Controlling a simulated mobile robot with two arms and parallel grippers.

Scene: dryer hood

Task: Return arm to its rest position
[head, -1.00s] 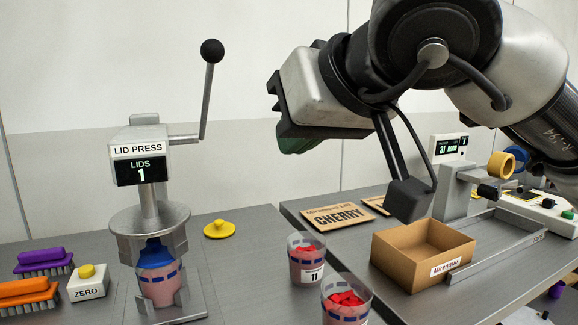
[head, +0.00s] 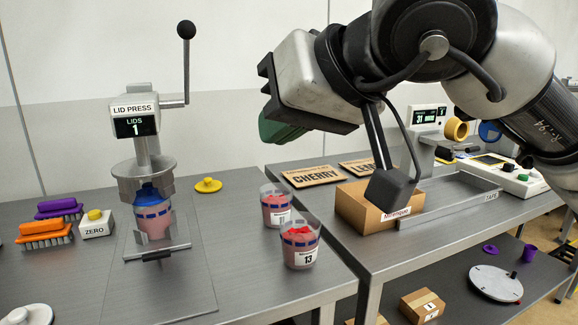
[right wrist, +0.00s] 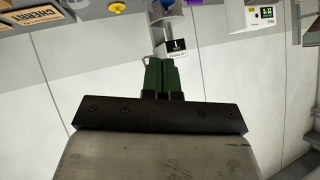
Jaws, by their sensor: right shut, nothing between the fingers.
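My right gripper (head: 278,128) hangs in the air at upper centre in the head view, in front of the back wall. Its green fingers are partly hidden behind its body. In the right wrist view the green fingers (right wrist: 166,76) are together with nothing between them. My right arm comes in from the upper right and is bent. The gripper is apart from the lid press (head: 138,125), whose lever (head: 187,70) points up with a black knob on top. A cup with a blue lid (head: 153,215) stands in the press. My left gripper is out of view.
Two cups of red filling (head: 299,248) stand near the left table's right edge. A yellow knobbed lid (head: 208,185) lies behind them. The cardboard box (head: 352,208) sits on the right table, below my right arm. Brushes (head: 45,232) and a ZERO button (head: 96,224) lie left.

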